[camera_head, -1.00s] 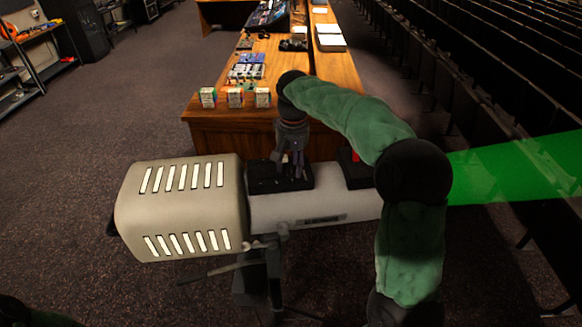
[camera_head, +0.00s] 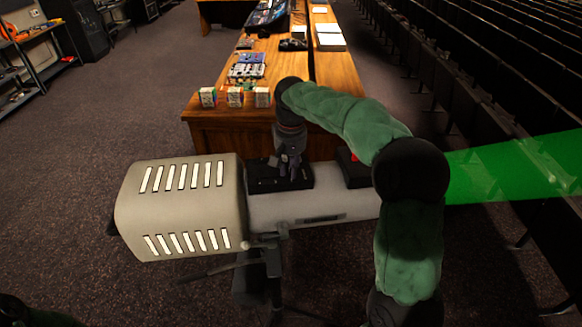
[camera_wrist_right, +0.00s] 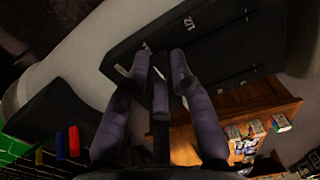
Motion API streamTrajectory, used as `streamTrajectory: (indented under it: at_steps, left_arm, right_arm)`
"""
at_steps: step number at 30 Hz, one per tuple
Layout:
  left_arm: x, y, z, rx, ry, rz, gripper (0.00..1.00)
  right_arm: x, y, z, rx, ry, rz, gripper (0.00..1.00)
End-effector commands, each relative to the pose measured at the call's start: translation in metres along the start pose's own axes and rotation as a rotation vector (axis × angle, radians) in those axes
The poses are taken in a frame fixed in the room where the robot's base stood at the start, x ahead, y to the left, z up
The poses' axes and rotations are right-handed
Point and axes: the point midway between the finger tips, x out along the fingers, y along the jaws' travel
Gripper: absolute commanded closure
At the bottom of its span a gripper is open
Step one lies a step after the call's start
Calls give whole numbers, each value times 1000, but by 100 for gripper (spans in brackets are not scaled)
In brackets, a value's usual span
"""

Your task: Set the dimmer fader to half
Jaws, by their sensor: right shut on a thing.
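The dimmer box (camera_head: 262,182) is a black box on top of the big spotlight's pale barrel in the head view. In the right wrist view its dark panel (camera_wrist_right: 225,45) carries white tick marks and a "1/2" label. My right gripper (camera_head: 289,172) reaches down onto the box. Its purple-grey fingers (camera_wrist_right: 160,72) are shut on what seems to be the fader knob, a little to the side of the "1/2" label. The fingers mostly hide the knob, so its exact position cannot be told.
The spotlight's vented lamp housing (camera_head: 185,205) is left of the box. A second black box (camera_head: 352,170) with a red part sits to its right. A wooden desk (camera_head: 215,135) with small boxes and mixing gear stands behind. Seat rows (camera_head: 490,80) line the right.

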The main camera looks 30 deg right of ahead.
Motion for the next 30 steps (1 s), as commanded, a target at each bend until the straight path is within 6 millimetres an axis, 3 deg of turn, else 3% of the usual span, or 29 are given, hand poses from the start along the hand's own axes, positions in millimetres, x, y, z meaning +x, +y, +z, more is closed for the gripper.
streamTrajectory:
  at_steps: [7, 15, 16, 18, 30]
  left_arm:
    - [-9, 3, 0, 0, 0, 0, 100]
    - [-8, 3, 0, 0, 0, 0, 100]
    - [-8, 3, 0, 0, 0, 0, 100]
    - [-8, 3, 0, 0, 0, 0, 100]
    - [-8, 3, 0, 0, 0, 0, 100]
  right_arm:
    - [0, -39, 0, -4, -2, 0, 100]
    - [1, -41, 0, -1, -2, 1, 100]
    - [1, -41, 0, -1, -2, 1, 71]
    - [1, -41, 0, -1, -2, 1, 52]
    - [-2, -41, 0, -1, 0, 0, 51]
